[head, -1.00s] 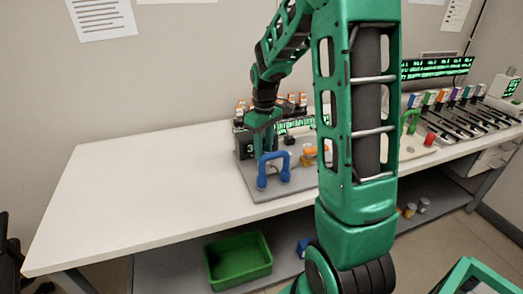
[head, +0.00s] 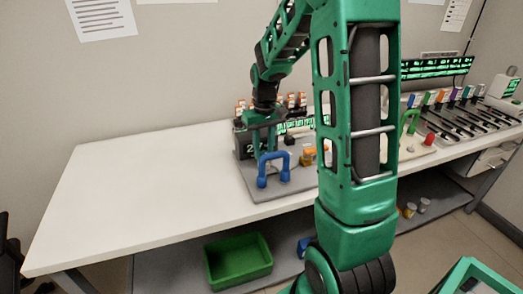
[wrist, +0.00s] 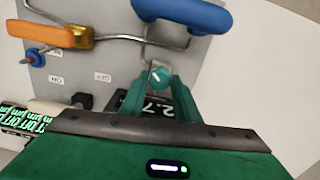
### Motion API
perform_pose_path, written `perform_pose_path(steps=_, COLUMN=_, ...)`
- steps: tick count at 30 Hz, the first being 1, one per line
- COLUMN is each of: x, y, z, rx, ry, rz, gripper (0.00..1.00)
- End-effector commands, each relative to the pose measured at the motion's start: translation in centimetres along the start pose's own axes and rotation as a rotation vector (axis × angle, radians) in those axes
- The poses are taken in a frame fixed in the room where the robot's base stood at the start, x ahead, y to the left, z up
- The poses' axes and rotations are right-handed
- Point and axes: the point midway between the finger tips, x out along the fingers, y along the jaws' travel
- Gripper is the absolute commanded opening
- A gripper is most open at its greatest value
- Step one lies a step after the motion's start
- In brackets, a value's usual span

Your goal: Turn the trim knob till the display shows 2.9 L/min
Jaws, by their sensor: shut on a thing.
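The trim knob (wrist: 157,76) is a small round teal knob with a white pointer line, seen in the wrist view between my fingertips. My gripper (wrist: 158,82) is shut on it. The display (wrist: 160,108) lies behind the knob, partly covered by my fingers, and its white digits look like 2.7; any further digits are hidden. In the head view my gripper (head: 263,150) is at the left end of the grey panel, and a white 2 shows on the display (head: 249,149) beside it. The knob is hidden there.
A blue handle (head: 274,168) stands in front of my gripper; it is close in the wrist view (wrist: 185,14). An orange lever (wrist: 40,33) and bent metal rods are nearby. A black knob (wrist: 82,101) sits beside the fingers. The white table (head: 150,190) is clear at left.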

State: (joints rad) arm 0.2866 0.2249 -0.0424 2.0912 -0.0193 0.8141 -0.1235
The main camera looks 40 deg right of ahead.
Motion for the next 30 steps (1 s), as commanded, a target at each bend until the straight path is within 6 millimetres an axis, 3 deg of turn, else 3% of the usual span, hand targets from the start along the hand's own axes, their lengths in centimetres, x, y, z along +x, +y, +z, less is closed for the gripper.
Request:
perform_pose_path(steps=5, x=-0.1, y=-0.1, z=-0.1, rx=-0.003, ry=0.003, rz=0.000, gripper=0.07)
perform_pose_path(steps=6, x=-0.1, y=-0.1, z=-0.1, rx=-0.003, ry=0.003, rz=0.000, gripper=0.34)
perform_pose_path(steps=8, x=-0.1, y=-0.1, z=-0.1, rx=-0.003, ry=0.003, rz=0.000, gripper=0.48)
perform_pose_path(steps=20, x=-0.6, y=0.0, z=-0.1, rx=-0.003, ry=0.002, rz=0.000, gripper=0.48)
perform_pose_path(steps=30, x=-6.4, y=-0.1, z=-0.2, rx=-0.003, ry=0.005, rz=0.000, gripper=0.48)
